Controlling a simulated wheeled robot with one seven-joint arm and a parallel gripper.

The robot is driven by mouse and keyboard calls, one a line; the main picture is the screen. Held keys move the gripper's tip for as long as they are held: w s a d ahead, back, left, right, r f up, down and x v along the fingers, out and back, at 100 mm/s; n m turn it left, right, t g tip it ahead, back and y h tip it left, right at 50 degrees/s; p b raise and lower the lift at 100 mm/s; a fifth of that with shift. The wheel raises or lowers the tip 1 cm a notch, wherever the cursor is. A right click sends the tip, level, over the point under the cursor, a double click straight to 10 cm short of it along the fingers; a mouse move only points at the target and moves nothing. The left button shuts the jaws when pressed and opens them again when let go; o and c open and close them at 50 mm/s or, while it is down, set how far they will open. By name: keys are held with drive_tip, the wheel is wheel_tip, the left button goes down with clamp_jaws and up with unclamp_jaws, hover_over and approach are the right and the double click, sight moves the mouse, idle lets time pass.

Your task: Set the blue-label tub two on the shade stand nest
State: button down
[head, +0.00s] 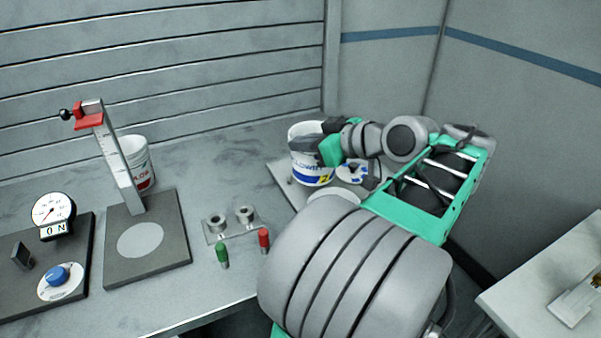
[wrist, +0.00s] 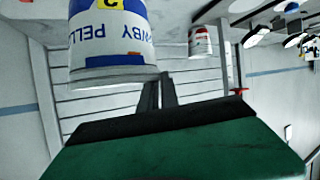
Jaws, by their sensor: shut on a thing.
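The blue-label tub two (head: 309,165) is a white tub with a blue band and a yellow patch with a 2. It stands upright at the back right of the bench, over or on a pale board (head: 283,178); I cannot tell whether it touches. My gripper (head: 328,143) is shut on its upper right side. In the wrist view the tub (wrist: 112,45) appears upside down, beside the dark fingers of my gripper (wrist: 159,92). A white disc with blue marks (head: 352,170) shows right of the tub, partly hidden by my arm. I cannot tell which fixture is the shade stand nest.
A red-label tub (head: 137,158) stands behind a post with a red clamp (head: 95,118). The post's dark base (head: 160,262) bears a pale round spot. A gauge (head: 52,213), a blue knob (head: 57,275) and a fixture with green and red handles (head: 240,230) stand nearby.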

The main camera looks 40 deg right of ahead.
drive_tip(key=w+d+f, duration=0.1)
drive_tip(key=w+d+f+p, duration=0.1)
drive_tip(key=w, duration=0.1)
drive_tip(key=w+d+f, duration=0.1)
drive_tip(key=w+d, duration=0.1)
drive_tip(key=shift+w+d+f, duration=0.1)
drive_tip(key=shift+w+f, duration=0.1)
drive_tip(key=w+d+f+p, duration=0.1)
drive_tip(key=w+d+f, duration=0.1)
drive_tip(key=f, duration=0.6)
drive_tip(key=shift+w+d+p, duration=0.35)
drive_tip(key=shift+w, duration=0.15)
drive_tip(key=c, duration=1.6)
unclamp_jaws()
drive_tip(key=b+v, duration=0.2)
drive_tip(key=v, duration=1)
